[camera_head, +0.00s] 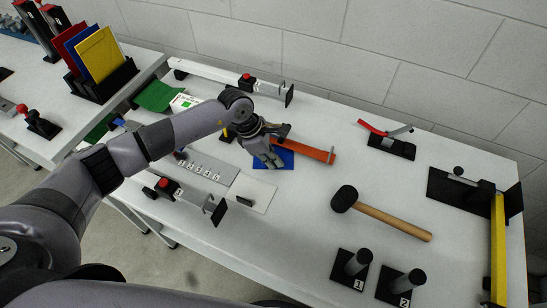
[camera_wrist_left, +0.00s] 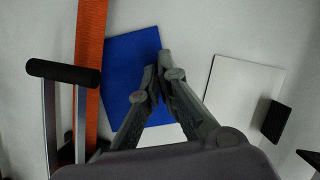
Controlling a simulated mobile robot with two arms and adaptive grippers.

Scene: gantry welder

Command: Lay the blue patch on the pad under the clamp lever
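The blue patch (camera_head: 288,158) lies flat on the white table beside an orange bar (camera_head: 312,151); in the left wrist view the patch (camera_wrist_left: 125,65) shows under my fingers. My left gripper (camera_head: 272,160) points down over the patch. In the left wrist view its fingertips (camera_wrist_left: 158,66) come together near the patch's right edge. I cannot tell whether they pinch it. A lever with a black handle (camera_wrist_left: 63,72) stands over the orange bar. A red-handled lever clamp (camera_head: 385,130) on a black base stands farther right. I cannot tell which spot is the pad. My right gripper is not in view.
A white plate (camera_head: 252,194) lies in front of the patch, next to a grey numbered strip (camera_head: 208,168). A mallet (camera_head: 385,214), two numbered posts (camera_head: 352,264) and a yellow bar (camera_head: 498,245) stand to the right. The table between patch and mallet is clear.

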